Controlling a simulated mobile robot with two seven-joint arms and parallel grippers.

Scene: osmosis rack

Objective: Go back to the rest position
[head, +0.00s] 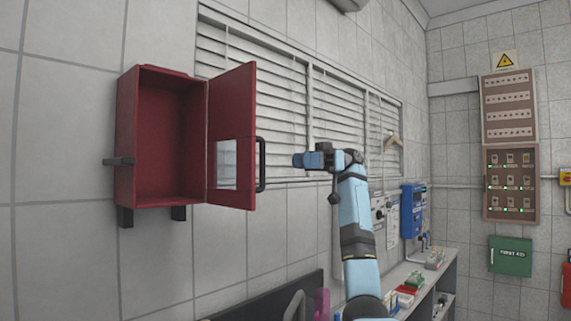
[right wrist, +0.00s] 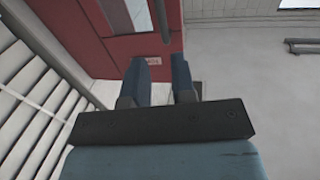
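My right gripper (head: 302,160) is raised at the end of my light blue arm, just right of the open door of a red wall cabinet. In the right wrist view its two fingers (right wrist: 158,62) stand apart with a gap and nothing between them. The red door (head: 231,115) is swung out to the right, with a small window and a dark handle (head: 261,165). The fingertips look close to this handle in the right wrist view (right wrist: 160,20); I cannot tell if they touch it. My left gripper is not in view.
The red cabinet (head: 160,140) looks empty inside. White louvres (head: 280,90) cover the wall behind my arm. A bench (head: 440,262) with small items runs along the wall at the right, below a blue box (head: 412,210). A green first-aid box (head: 510,256) hangs farther right.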

